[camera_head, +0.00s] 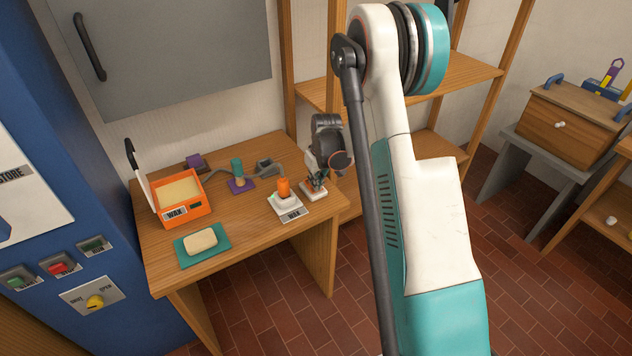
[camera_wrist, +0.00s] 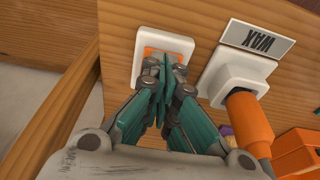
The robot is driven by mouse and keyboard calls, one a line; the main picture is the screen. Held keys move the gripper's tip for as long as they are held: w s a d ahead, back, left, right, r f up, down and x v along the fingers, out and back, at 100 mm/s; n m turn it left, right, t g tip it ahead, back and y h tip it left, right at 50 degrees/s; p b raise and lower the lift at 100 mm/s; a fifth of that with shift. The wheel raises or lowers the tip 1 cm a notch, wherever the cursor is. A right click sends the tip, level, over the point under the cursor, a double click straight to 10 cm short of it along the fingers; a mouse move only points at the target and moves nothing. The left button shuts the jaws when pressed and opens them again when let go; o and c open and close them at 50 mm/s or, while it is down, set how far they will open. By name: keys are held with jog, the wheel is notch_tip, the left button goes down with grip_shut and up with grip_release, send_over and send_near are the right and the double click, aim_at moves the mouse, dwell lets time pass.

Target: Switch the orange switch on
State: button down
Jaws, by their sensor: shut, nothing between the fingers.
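The orange switch (camera_wrist: 149,52) sits in a white frame on the wooden table, in the wrist view. Only a strip of its orange shows; my gripper (camera_wrist: 164,65) covers the rest. My gripper's teal fingers are closed together with nothing between them, and the tips are over or against the switch; I cannot tell if they touch. In the head view, my gripper (camera_head: 317,183) is above the switch's white frame (camera_head: 311,195) at the table's right end. The orange part is hidden there, and I cannot tell the switch's position.
An orange cylinder (camera_head: 283,187) stands in a white holder beside the switch, with a WAX label (camera_head: 293,213). An orange open box (camera_head: 188,210), a teal tray (camera_head: 188,256) and a purple-based object (camera_head: 240,183) stand farther left on the table (camera_head: 245,226).

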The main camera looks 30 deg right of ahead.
jog(key=shift+w+r, duration=0.2)
jog(key=shift+w, duration=0.45)
jog(key=shift+a+r, duration=0.1)
jog(key=shift+r, duration=0.25)
jog(key=s+p+v, duration=0.1)
jog(key=p+v, duration=0.1)
jog(key=v, duration=0.4)
jog(key=s+p+v, duration=0.1)
jog(key=p+v, duration=0.2)
jog(key=v, duration=0.3)
jog(key=shift+s, duration=0.5)
